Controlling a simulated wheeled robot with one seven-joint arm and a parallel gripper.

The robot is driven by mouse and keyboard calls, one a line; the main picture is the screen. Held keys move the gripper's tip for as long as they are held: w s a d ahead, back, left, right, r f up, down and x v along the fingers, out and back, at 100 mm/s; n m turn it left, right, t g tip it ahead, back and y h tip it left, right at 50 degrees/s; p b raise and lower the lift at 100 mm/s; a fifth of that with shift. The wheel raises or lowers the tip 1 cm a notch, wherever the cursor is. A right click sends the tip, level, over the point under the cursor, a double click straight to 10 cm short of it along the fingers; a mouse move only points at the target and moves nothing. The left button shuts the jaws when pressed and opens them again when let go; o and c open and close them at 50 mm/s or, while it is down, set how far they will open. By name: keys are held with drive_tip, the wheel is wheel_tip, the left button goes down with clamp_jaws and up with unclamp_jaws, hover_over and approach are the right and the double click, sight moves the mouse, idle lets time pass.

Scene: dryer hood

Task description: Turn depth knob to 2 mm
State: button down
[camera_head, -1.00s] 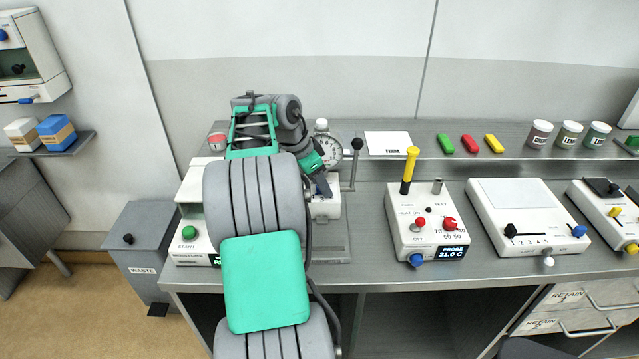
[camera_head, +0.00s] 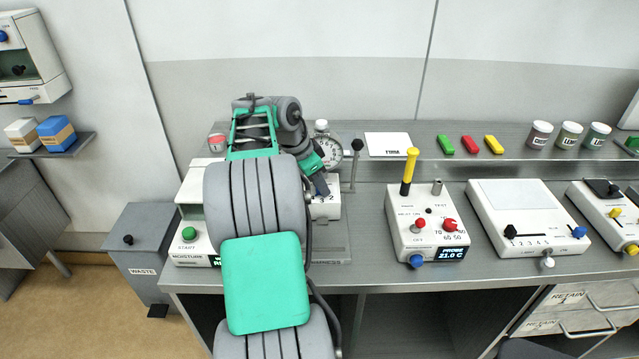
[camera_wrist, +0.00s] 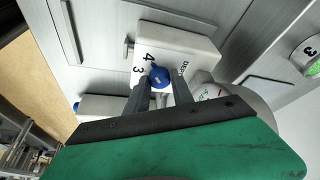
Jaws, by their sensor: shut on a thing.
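The depth knob (camera_wrist: 159,75) is blue and sits on a white block (camera_wrist: 178,42) in the wrist view. The digits 4 and 3 show left of it, and lettering that looks like DEPTH shows to its right. My gripper (camera_wrist: 161,84) has a dark finger on each side of the knob and is shut on it. The 2 mark and the knob's pointer cannot be made out clearly. In the head view the white block (camera_head: 327,207) shows under my gripper (camera_head: 321,186), and the knob is hidden there.
A round dial gauge (camera_head: 329,151) stands just behind my gripper, with a black-knobbed lever (camera_head: 356,146) to its right. A white probe unit (camera_head: 428,225) with a yellow-handled tool (camera_head: 410,165) stands farther right. The bench between them is clear.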

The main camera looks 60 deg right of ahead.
drive_tip(key=shift+f+n+b, duration=0.1)
drive_tip(key=shift+n+b, duration=0.3)
drive_tip(key=shift+b, duration=0.1)
drive_tip(key=n+b, duration=0.1)
drive_tip(key=b, duration=0.1)
drive_tip(key=n+t+b, duration=0.1)
drive_tip(key=n, duration=0.1)
drive_tip(key=shift+s+f+n+t+h+b, duration=0.1)
drive_tip(key=shift+s+n+t+h+b, duration=0.1)
drive_tip(key=shift+n+t+h+b, duration=0.15)
drive_tip(key=n+b, duration=0.1)
drive_tip(key=n+t+b, duration=0.1)
drive_tip(key=n, duration=0.1)
drive_tip(key=n+t+b, duration=0.1)
drive_tip(key=n, duration=0.1)
drive_tip(key=shift+s, duration=0.25)
drive_tip(key=n+t, duration=0.1)
drive_tip(key=n, duration=0.4)
drive_tip(key=shift+s+r+t, duration=0.1)
drive_tip(key=shift+r+t, duration=0.25)
drive_tip(key=shift+r, duration=0.05)
drive_tip(key=shift+d+f+n+t+y+p, duration=0.1)
drive_tip(key=shift+n+t+y+p, duration=0.25)
drive_tip(key=shift+n+p, duration=0.5)
drive_tip(key=shift+n+t+y+p, duration=0.15)
drive_tip(key=shift+n+y+p, duration=0.4)
drive_tip(key=shift+n, duration=0.55)
drive_tip(key=c, duration=1.1)
unclamp_jaws()
